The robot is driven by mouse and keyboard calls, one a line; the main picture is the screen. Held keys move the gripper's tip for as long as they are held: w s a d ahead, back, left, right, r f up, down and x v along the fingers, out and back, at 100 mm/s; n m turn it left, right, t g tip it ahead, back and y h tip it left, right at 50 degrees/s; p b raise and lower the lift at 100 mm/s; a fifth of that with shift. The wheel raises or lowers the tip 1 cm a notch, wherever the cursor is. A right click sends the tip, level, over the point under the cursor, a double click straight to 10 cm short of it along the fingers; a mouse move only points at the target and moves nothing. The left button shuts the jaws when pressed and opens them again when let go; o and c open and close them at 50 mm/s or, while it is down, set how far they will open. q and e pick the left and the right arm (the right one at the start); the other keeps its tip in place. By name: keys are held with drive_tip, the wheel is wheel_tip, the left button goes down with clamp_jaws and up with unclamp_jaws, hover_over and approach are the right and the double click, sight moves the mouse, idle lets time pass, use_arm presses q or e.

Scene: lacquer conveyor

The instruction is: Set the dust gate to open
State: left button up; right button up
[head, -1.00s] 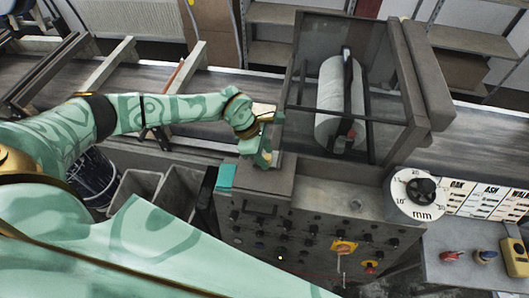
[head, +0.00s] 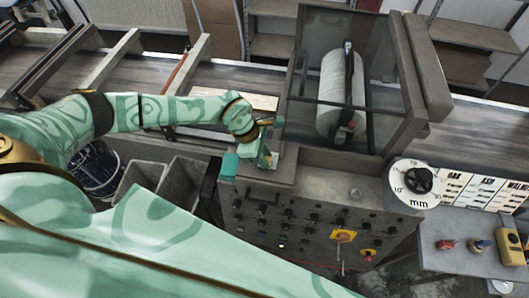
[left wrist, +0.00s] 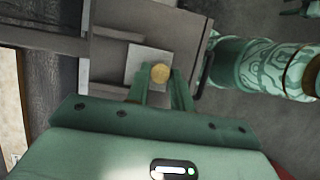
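In the left wrist view a round brass knob (left wrist: 160,73) stands in front of a pale square plate (left wrist: 148,62) on a grey metal housing. It may be the dust gate's handle; I see no readable label on it. My left gripper (left wrist: 162,82) points at this plate, one finger on each side of the knob. The knob fills most of the gap, and whether the fingers press on it I cannot tell. In the head view my left gripper (head: 266,152) is over the left end of the machine's console, and its fingers largely hide the knob. I cannot make out my right gripper.
A glass-sided hood with a pale roller (head: 340,92) stands right of my left gripper. The control panel (head: 290,222) lies below it. An mm dial (head: 418,181) and a side table (head: 465,250) are at the right. Grey bins (head: 180,185) stand at the left.

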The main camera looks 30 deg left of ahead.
use_arm(q)
drive_tip(key=o, duration=0.3)
drive_tip(key=shift+s+f, duration=0.1)
drive_tip(key=shift+s, duration=0.15)
drive_tip(key=shift+o, duration=0.2)
drive_tip(key=shift+d, duration=0.1)
drive_tip(key=shift+w+r, duration=0.1)
drive_tip(key=shift+r, duration=0.15)
drive_tip(key=b+v, duration=0.1)
drive_tip(key=v, duration=1.5)
drive_tip(key=shift+b, duration=0.4)
